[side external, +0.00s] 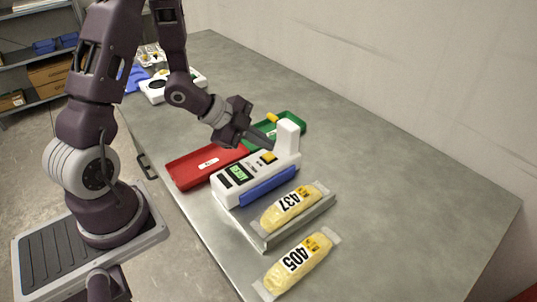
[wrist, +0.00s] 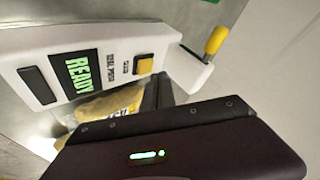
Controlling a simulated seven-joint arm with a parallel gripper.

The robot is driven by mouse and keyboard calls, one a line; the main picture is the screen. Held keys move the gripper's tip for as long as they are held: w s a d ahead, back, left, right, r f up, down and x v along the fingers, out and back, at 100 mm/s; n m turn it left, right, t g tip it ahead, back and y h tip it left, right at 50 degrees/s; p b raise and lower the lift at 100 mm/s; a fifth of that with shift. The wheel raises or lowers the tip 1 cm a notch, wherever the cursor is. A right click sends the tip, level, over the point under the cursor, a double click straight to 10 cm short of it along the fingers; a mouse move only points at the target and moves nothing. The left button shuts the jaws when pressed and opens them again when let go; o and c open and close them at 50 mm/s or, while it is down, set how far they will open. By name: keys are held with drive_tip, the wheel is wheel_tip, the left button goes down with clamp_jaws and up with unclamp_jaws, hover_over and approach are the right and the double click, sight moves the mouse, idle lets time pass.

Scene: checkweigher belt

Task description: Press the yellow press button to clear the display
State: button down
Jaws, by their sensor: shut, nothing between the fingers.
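The white checkweigher unit (side external: 228,191) stands on the table with a yellow press button (side external: 268,157) on its sloped top. The button is also clear in the wrist view (wrist: 145,66). The display (wrist: 76,75) beside it reads READY in green. My gripper (side external: 271,146) is shut and empty, its fingertips just above and behind the button in the side view. In the wrist view its dark fingers (wrist: 158,92) are just below the button. I cannot tell whether they touch it.
A yellow-topped lever (wrist: 215,40) is at the unit's far end. A bag marked 437 (side external: 290,208) lies on the metal platform (side external: 268,242); another marked 405 (side external: 299,263) lies in front. A red tray (side external: 182,174) and green tray (side external: 293,121) sit behind. The table's right is clear.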

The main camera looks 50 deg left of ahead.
sight(264, 155)
drive_tip(key=shift+r, duration=0.1)
drive_tip(key=shift+r, duration=2.45)
drive_tip(key=s+a+r+n+y, duration=0.1)
drive_tip(key=s+r+n+y, duration=0.25)
drive_tip(key=r+n, duration=0.2)
drive_tip(key=s+a+r+n+y, duration=0.2)
drive_tip(key=s+r+n+y, duration=0.15)
drive_tip(key=r, duration=0.35)
drive_tip(key=s+d+n+g+h, duration=0.1)
drive_tip(key=s+d+n, duration=0.1)
drive_tip(key=s+d, duration=0.3)
drive_tip(key=s+d+r+n+g+h, duration=0.1)
drive_tip(key=s+d, duration=0.3)
drive_tip(key=s, duration=0.5)
drive_tip(key=shift+s+d+r+n+g+h, duration=0.2)
drive_tip(key=shift+d+n+g+h, duration=0.3)
drive_tip(key=shift+n, duration=0.4)
